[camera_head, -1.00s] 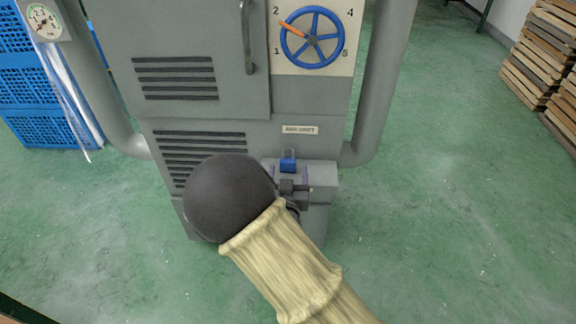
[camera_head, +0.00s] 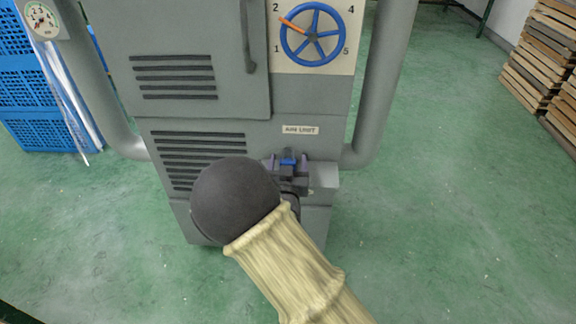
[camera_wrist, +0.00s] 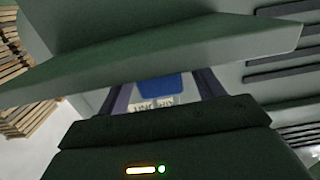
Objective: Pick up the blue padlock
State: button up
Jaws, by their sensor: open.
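The blue padlock (camera_head: 288,161) is at the front of the grey unit, by the small grey box low on its front. Only a small blue part of it shows in the head view, as my gripper covers the rest. My gripper (camera_head: 287,166) is open, with one finger to each side of the padlock. In the wrist view the blue padlock (camera_wrist: 158,88) shows between the two fingers of my gripper (camera_wrist: 163,90), with a pale label below it. I cannot tell whether the fingers touch it.
The grey box (camera_head: 326,177) juts from the unit (camera_head: 330,130) beside my gripper. A blue handwheel (camera_head: 312,36) and thick grey pipes (camera_head: 385,85) are above and around. Blue crates (camera_head: 45,115) stand left and stacked wooden boards (camera_head: 540,60) right. The green floor is clear.

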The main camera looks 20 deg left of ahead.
jog(key=c, duration=1.1)
jog(key=shift+r, duration=0.1)
jog(key=shift+s+r+p, duration=0.15)
jog(key=shift+r+p, duration=0.3)
jog(key=shift+p, duration=0.1)
notch_tip(320, 180, up, 6)
jog(key=p, duration=0.3)
jog(key=shift+r, duration=0.1)
jog(key=p+v, duration=0.3)
jog(key=v, duration=0.3)
jog(key=p+v, duration=0.4)
jog(key=v, duration=0.3)
jog(key=f+p+v, duration=0.1)
jog(key=p+v, duration=0.3)
jog(key=v, duration=0.2)
jog(key=shift+s+f, duration=0.15)
jog(key=shift+s, duration=0.25)
